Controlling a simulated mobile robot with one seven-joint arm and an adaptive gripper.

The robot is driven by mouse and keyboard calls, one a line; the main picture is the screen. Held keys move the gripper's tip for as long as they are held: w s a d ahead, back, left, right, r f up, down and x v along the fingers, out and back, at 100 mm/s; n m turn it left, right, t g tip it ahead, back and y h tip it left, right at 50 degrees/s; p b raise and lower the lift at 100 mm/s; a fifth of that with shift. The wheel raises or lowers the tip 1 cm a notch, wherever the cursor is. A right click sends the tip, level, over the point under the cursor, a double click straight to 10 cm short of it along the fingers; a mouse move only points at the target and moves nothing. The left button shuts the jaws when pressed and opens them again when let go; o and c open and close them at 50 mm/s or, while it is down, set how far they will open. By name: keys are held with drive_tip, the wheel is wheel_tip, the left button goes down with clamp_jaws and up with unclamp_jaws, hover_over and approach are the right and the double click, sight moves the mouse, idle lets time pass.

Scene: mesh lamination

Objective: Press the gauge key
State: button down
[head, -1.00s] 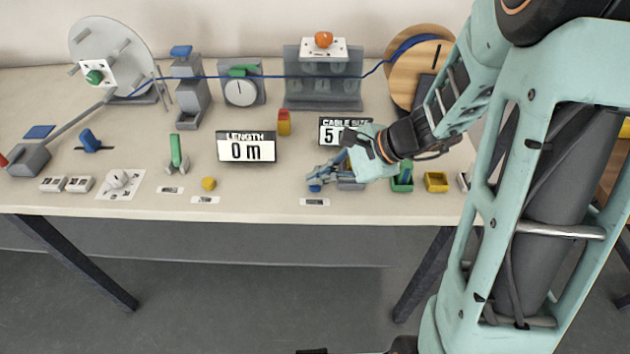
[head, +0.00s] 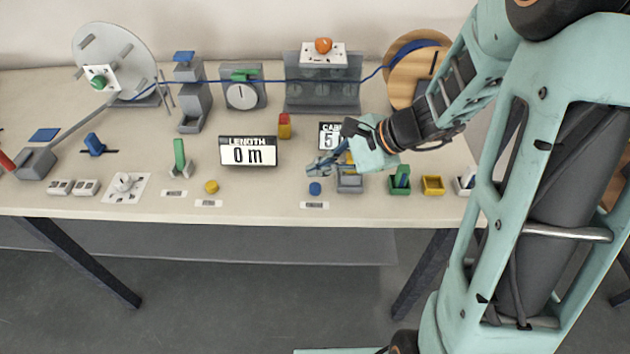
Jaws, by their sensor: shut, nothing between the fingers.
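A round blue key (head: 315,188) stands near the table's front edge, with a small label (head: 315,205) in front of it. A round yellow key (head: 211,186) with its own label (head: 209,203) stands further left. The labels are too small to read, so I cannot tell by name which is the gauge key. My gripper (head: 317,171) is shut and empty, just above and behind the blue key in the picture, apart from it. The CABLE SIZE display (head: 328,137) is partly covered by my gripper and wrist; a 5 shows.
A grey bin (head: 349,184) stands right of the blue key, then a green bin (head: 400,187) and a yellow bin (head: 433,185). A blue cable (head: 290,81) runs across the back to a wooden reel (head: 405,80). The table front between the two keys is clear.

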drive_tip(key=shift+r+p, duration=0.8)
drive_tip(key=shift+r, duration=0.65)
